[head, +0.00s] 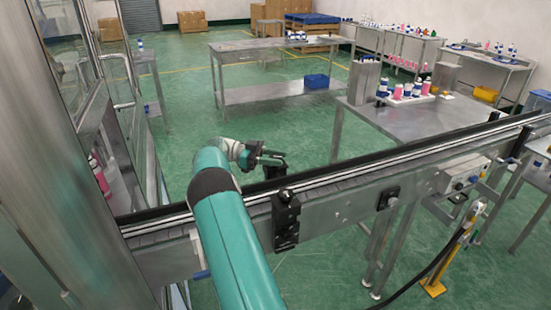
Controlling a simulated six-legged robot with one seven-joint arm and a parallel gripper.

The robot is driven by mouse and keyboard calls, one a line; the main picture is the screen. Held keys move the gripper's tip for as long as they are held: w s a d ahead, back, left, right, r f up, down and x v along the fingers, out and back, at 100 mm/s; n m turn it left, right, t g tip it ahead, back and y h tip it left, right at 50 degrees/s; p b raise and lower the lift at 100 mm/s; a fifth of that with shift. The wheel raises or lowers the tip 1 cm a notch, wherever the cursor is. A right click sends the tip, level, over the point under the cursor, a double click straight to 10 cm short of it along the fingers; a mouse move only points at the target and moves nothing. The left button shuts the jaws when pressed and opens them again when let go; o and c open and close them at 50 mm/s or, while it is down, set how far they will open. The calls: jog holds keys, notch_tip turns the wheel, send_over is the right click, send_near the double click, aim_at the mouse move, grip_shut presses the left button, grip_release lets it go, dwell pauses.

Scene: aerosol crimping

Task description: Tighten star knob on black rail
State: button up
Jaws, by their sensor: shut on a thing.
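The black rail (340,171) runs along the top of the steel conveyor, from lower left to upper right. My teal arm reaches over the conveyor, and my gripper (271,160) is small and dark at the rail's far side. It is shut on a dark part there, which appears to be the star knob (277,170). Its lobes are too small and too dark to make out, and how far it is turned cannot be told. A black clamp bracket (286,218) sits on the near side of the conveyor, just right of my arm.
A second black fitting (388,197) is on the conveyor's near side. A steel machine cabinet (60,150) closes off the left. A steel table (420,120) with bottles stands beyond the rail at right. Green floor beyond the gripper is open.

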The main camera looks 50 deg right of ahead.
aim_at(275, 157)
jog(key=shift+w+a+m+y, duration=0.1)
jog(key=shift+m+y, duration=0.2)
jog(key=shift+y, duration=0.1)
jog(key=o, duration=1)
jog(key=shift+r, duration=0.15)
jog(key=shift+r, duration=0.35)
notch_tip(275, 157, up, 3)
jog(key=shift+f, duration=0.15)
jog(key=s+a+r, duration=0.4)
jog(key=a, duration=0.1)
jog(key=s+a+r, duration=0.5)
jog(key=shift+s+a+r, duration=0.2)
